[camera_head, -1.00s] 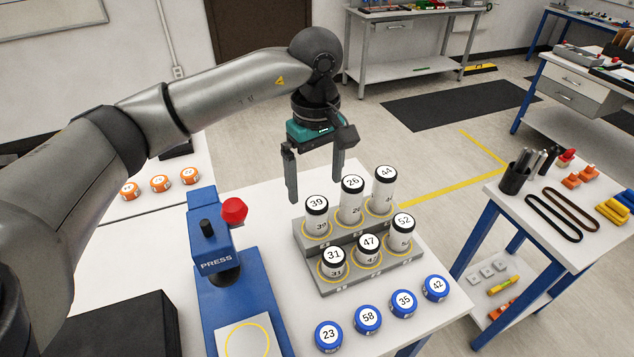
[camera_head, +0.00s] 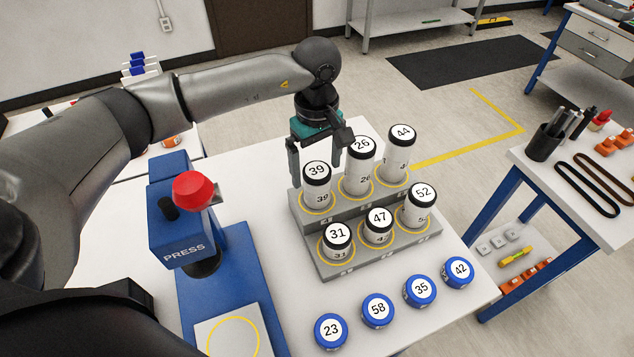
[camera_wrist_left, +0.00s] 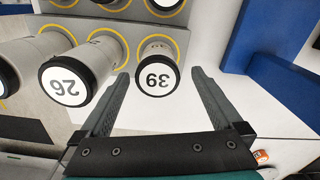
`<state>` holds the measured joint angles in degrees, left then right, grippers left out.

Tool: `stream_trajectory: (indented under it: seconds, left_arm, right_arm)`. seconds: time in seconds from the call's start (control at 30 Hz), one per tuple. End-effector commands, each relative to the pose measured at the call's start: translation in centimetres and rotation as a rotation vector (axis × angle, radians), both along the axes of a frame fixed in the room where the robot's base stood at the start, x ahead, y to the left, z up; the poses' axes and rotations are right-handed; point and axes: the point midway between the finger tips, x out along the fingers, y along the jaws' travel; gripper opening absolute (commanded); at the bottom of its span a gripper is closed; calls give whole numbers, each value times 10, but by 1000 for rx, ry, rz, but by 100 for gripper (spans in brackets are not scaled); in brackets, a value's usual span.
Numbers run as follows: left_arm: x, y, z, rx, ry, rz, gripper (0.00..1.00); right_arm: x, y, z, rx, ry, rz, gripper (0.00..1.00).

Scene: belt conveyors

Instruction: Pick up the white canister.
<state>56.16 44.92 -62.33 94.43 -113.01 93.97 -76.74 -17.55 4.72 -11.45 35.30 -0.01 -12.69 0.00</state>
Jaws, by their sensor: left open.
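Several white canisters with black-rimmed, numbered tops stand upright in a grey two-step rack (camera_head: 325,268). Canister 39 (camera_head: 317,190) is at the back left, canister 26 (camera_head: 358,172) at the back middle and canister 44 (camera_head: 397,163) at the back right. Canister 31 (camera_head: 337,240), canister 47 (camera_head: 378,224) and canister 52 (camera_head: 420,203) stand on the lower front step. My left gripper (camera_head: 314,160) is open, just behind canister 39, which partly hides it. In the left wrist view, canister 39 (camera_wrist_left: 156,68) shows between the open fingertips (camera_wrist_left: 159,76), with canister 26 (camera_wrist_left: 75,75) beside one finger.
A blue press (camera_head: 190,235) with a red knob (camera_head: 195,190) stands left of the rack. Several blue numbered pucks, such as 58 (camera_head: 378,310), lie in front of it. A side table (camera_head: 585,205) stands at the right, across a floor gap.

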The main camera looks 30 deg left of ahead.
Motion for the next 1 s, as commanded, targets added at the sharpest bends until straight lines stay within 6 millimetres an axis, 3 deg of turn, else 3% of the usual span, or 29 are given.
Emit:
stream_trajectory:
  seconds: [0.1,0.33,0.6,0.9,1.0]
  left_arm:
    - [0,-1,-16,-2,1,0,100]
    - [1,0,-32,-1,2,1,100]
    - [4,1,-69,-1,2,0,100]
    - [4,2,-75,0,-1,-1,100]
    - [4,2,-75,0,-1,-1,91]
  right_arm:
    - [5,0,2,1,-8,-1,50]
    - [9,1,5,1,-15,-1,50]
    - [9,1,10,3,-16,-2,50]
    - [9,3,10,4,-14,-2,50]
    - [8,4,10,5,-14,-2,50]
